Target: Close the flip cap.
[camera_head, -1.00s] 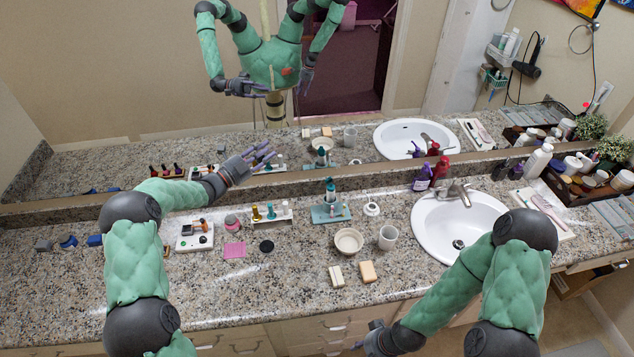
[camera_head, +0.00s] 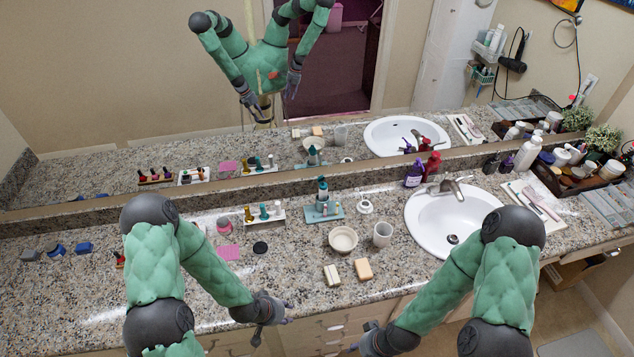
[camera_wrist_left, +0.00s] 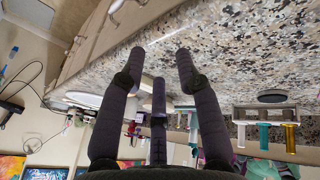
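No flip cap can be made out for certain at this size. A teal bottle (camera_head: 322,188) stands upright on a teal tray (camera_head: 335,214) at the back of the counter. A purple bottle (camera_head: 414,174) and a red bottle (camera_head: 432,164) stand behind the sink; their cap states are too small to tell. My left gripper (camera_head: 285,308) is at the counter's front edge, well in front of the bottles. In the left wrist view its fingers (camera_wrist_left: 159,62) are spread with nothing between them. My right gripper (camera_head: 364,340) is low at the front, small and partly unclear.
A bowl (camera_head: 343,239), a cup (camera_head: 382,235) and soap bars (camera_head: 363,269) stand mid-counter. A white rack (camera_head: 264,218) of small bottles is left of the tray. The sink (camera_head: 428,226) is at right. A mirror (camera_head: 160,90) backs the counter.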

